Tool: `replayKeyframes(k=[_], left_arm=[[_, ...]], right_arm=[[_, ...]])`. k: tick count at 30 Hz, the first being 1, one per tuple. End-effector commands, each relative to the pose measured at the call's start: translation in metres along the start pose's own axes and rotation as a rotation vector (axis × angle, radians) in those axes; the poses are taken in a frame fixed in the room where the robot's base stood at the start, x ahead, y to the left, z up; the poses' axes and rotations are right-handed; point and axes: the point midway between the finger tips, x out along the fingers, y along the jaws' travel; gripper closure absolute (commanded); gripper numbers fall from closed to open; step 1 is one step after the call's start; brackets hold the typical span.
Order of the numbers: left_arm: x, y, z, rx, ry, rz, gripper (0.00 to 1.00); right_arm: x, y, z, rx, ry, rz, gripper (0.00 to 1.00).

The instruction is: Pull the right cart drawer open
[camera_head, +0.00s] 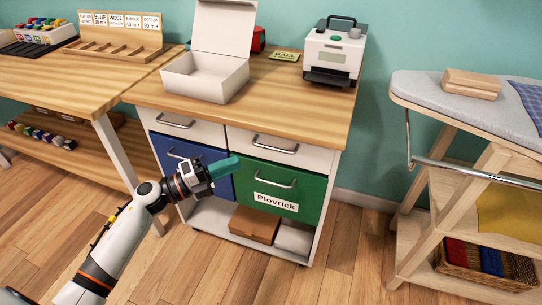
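The cart (240,111) has a wooden top and a white body. It has two white upper drawers, a blue lower left drawer (219,187) and a green lower right drawer (296,198) labelled "Plovrick". The upper right drawer (318,157) and the green drawer each have a metal bar handle; the green one's handle (274,179) is uncovered. All drawer fronts look closed. My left gripper (226,167), with a teal tip, is in front of the blue drawer, left of the green drawer's handle and apart from it. Its finger gap is not clear. My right gripper is out of view.
An open white box (206,78) and a white machine (334,55) stand on the cart top. A cardboard box (254,225) lies on the cart's bottom shelf. A wooden table (80,85) is at left, an ironing board stand (440,95) at right. Floor before the cart is clear.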

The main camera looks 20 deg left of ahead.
Motion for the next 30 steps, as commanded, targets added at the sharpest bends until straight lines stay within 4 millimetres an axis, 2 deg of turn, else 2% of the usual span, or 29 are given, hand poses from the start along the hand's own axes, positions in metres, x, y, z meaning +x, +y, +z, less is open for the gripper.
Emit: replayKeyframes(k=[12, 16, 21, 30], left_arm=[[0.077, 0.002, -0.001, -0.004, 0.003, 0.005, 0.82], [0.097, 0.001, -0.001, -0.005, 0.004, 0.004, 0.82], [0.112, 0.001, -0.001, -0.005, 0.003, 0.002, 0.82], [0.115, 0.000, -0.001, -0.005, 0.003, 0.001, 0.82]], right_arm=[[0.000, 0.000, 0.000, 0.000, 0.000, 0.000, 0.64], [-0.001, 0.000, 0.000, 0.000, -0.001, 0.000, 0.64], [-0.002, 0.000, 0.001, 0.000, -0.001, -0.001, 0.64], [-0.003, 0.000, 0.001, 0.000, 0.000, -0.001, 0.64]])
